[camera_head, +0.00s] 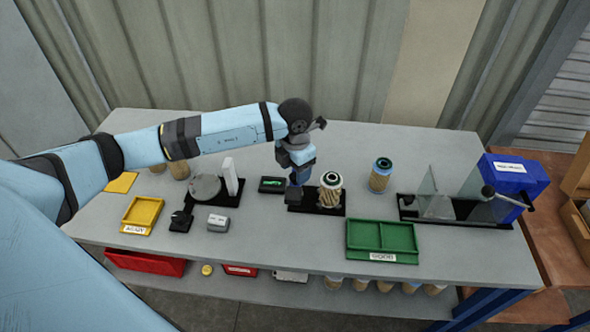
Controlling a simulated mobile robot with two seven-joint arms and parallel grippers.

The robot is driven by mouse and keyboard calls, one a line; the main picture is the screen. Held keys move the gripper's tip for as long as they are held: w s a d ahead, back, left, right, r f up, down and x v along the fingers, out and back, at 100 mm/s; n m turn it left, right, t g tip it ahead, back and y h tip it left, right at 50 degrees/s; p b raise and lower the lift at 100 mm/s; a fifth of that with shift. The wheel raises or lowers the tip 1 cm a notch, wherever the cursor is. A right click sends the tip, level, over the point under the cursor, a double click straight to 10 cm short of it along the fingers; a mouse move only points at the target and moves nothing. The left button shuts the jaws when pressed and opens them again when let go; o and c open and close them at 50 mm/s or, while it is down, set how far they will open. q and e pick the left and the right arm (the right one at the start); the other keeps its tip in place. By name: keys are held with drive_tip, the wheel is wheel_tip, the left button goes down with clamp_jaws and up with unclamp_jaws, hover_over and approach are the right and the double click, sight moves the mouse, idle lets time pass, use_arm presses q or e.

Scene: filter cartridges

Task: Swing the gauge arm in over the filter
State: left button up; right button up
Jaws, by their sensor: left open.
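A tan pleated filter with a dark ring-shaped top (330,191) stands upright on a black base plate (329,211) near the table's middle. My left arm reaches in from the left, and its gripper (299,188) points down over the left part of that plate, just left of the filter. The gripper is open; its fingers are small and dark against the dark parts there. I cannot make out the gauge arm clearly; the gripper covers that area. My right gripper is out of view.
A green two-part tray (382,258) lies in front, a yellow tray (141,212) at left. A black fixture with clear panels (436,206) and a blue bin (515,179) are at right. A small dark box (271,185) sits left of the gripper.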

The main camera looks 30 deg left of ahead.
use_arm(q)
drive_tip(key=shift+f, duration=0.95)
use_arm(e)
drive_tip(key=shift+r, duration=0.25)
use_arm(q)
clamp_jaws()
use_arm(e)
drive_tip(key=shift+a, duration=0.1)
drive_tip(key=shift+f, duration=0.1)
